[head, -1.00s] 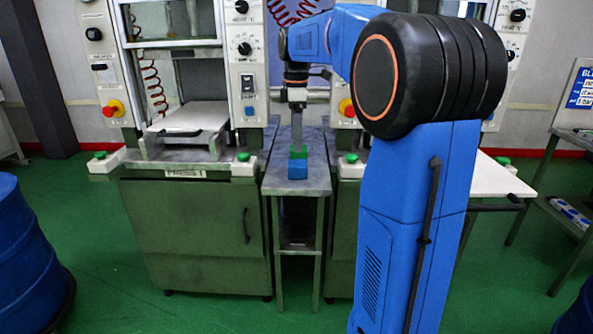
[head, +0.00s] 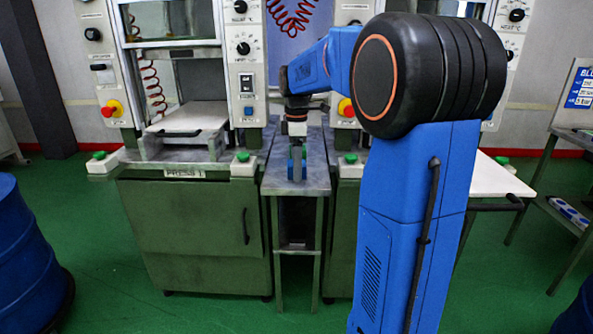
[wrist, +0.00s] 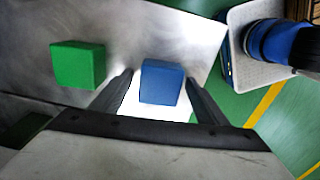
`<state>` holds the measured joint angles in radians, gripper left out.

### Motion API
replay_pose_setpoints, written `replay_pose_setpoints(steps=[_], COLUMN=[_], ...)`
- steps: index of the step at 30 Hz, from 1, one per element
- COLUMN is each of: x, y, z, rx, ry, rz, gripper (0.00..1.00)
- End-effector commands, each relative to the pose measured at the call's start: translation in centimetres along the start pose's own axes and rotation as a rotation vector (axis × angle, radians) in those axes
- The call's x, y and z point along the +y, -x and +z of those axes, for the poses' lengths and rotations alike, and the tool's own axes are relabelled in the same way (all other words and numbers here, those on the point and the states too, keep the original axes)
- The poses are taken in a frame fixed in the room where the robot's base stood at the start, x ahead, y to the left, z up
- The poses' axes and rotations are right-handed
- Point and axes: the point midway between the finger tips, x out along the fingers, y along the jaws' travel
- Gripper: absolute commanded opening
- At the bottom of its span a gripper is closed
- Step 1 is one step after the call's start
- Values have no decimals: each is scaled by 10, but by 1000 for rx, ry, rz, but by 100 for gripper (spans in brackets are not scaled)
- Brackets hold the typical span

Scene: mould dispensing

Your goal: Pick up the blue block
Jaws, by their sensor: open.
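The blue block (wrist: 161,82) lies on the narrow metal table (wrist: 190,30) between my open fingers in the wrist view. My gripper (wrist: 160,98) is open, with a dark finger on each side of the block and a visible gap to each. In the head view the blue block (head: 290,170) shows only in part, behind and beside a finger of my gripper (head: 297,172), near the front end of the table (head: 312,186). A green block (wrist: 78,64) lies on the table to the left in the wrist view.
A green press cabinet (head: 190,225) marked PRESS 1 stands left of the table, with its buttons and plate. Another press stands to the right, partly behind my arm. A blue drum (head: 25,250) stands at the far left. Green floor lies in front.

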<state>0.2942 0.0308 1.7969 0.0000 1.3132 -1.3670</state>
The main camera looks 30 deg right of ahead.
Motion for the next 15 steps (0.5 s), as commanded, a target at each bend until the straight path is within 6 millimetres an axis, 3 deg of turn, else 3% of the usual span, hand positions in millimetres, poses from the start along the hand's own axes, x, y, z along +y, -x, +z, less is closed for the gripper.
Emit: replay_pose_setpoints(steps=[4,12,15], x=[0,0,0], y=[0,0,1], z=[0,0,0], rx=[0,0,0], ry=[0,0,0], rz=[0,0,1], gripper=[66,1,0])
